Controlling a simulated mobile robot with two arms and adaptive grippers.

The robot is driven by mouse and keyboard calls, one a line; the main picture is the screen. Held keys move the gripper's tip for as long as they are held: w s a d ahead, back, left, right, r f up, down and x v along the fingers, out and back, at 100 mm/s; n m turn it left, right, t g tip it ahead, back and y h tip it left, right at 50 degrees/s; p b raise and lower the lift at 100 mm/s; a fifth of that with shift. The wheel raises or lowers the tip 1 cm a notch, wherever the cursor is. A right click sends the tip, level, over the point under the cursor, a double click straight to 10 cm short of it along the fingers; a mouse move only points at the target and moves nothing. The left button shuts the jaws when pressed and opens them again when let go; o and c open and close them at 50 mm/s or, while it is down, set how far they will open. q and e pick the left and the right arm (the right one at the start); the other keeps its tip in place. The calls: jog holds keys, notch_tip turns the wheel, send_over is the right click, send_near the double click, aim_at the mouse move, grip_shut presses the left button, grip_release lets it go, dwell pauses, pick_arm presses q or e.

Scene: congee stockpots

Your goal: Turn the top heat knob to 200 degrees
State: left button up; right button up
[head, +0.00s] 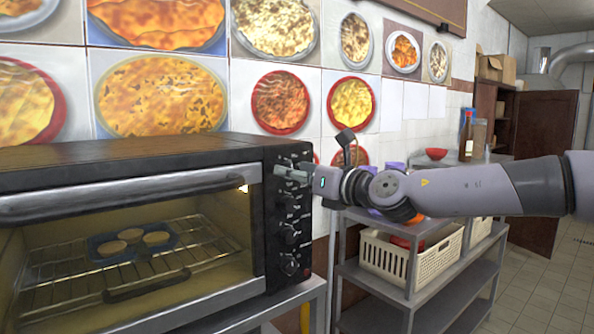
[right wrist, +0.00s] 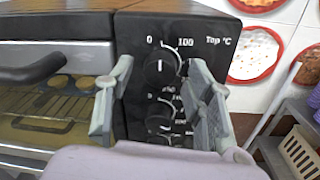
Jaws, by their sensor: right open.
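The top heat knob (right wrist: 161,69) is a black dial on the oven's dark control panel (right wrist: 130,110), below the printed "Top °C" with 0 and 100 marks. A short white mark shows on its face, seeming to point up toward the 0 side; the exact setting is hard to read. My right gripper (right wrist: 160,72) is open, one finger on each side of the knob; I cannot tell whether they touch it. In the head view my right gripper (head: 291,172) is at the upper panel and hides the top knob. My left gripper is not in view.
The black oven (head: 120,150) has its glass door shut, with a blue tray (head: 97,247) of round pieces on a rack inside. More knobs (head: 290,234) sit lower on the panel. A metal shelf (head: 400,290) with a white basket (head: 385,258) stands to the right.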

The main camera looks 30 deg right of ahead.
jog(key=shift+c, duration=0.5)
grip_shut()
